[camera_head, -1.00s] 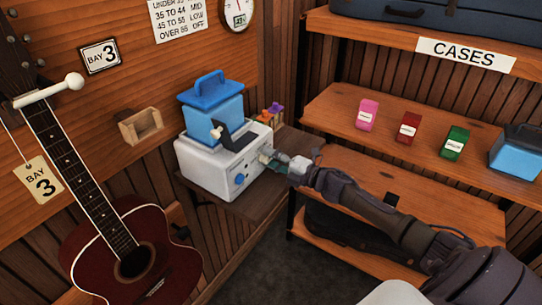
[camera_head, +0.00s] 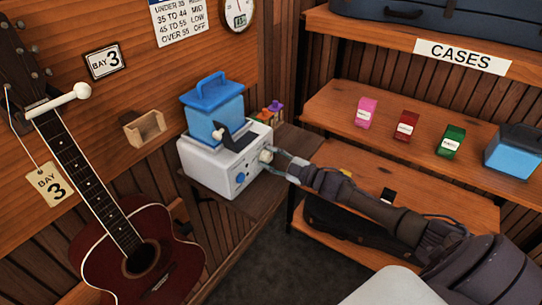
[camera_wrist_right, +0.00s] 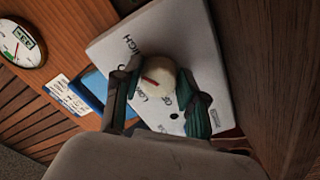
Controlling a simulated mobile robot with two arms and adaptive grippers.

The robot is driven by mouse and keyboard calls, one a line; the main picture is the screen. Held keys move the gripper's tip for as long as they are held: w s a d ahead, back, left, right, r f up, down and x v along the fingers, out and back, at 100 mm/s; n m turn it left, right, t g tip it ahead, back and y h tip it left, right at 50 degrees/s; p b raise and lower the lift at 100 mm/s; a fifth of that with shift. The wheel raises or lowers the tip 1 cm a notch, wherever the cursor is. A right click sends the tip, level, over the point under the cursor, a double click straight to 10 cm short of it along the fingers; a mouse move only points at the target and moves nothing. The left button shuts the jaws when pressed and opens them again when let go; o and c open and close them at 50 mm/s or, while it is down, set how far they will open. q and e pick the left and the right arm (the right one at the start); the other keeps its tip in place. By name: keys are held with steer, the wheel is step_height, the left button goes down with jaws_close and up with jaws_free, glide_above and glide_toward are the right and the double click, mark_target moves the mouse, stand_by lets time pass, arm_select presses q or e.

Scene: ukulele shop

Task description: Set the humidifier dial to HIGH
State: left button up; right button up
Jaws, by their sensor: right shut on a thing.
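The humidifier (camera_head: 210,164), a white box with a blue tank (camera_head: 213,108) on top, stands on a small wooden stand. Its pale round dial (camera_head: 265,156) is on the side facing my right arm. My right gripper (camera_head: 272,161) is shut on the dial. In the right wrist view, the dial (camera_wrist_right: 172,72) sits between the fingers of the right gripper (camera_wrist_right: 158,88). Its red mark lies on the dial's left part. The HIGH label is at upper left, LOW and another partly covered label below. The left finger hides part of the panel. My left gripper is not in view.
A dark red guitar (camera_head: 140,250) hangs at the left. A rule card (camera_head: 180,20) and a round gauge (camera_head: 238,15) are on the wall. A blue knob (camera_head: 240,178) is on the humidifier's front. Shelves (camera_head: 400,150) with small packets stand behind my right arm.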

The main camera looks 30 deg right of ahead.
steer(key=shift+m, duration=1.4)
steer(key=shift+m+p, duration=0.3)
steer(key=o, duration=1.1)
steer(key=shift+o, duration=0.2)
steer(key=v, duration=1.2)
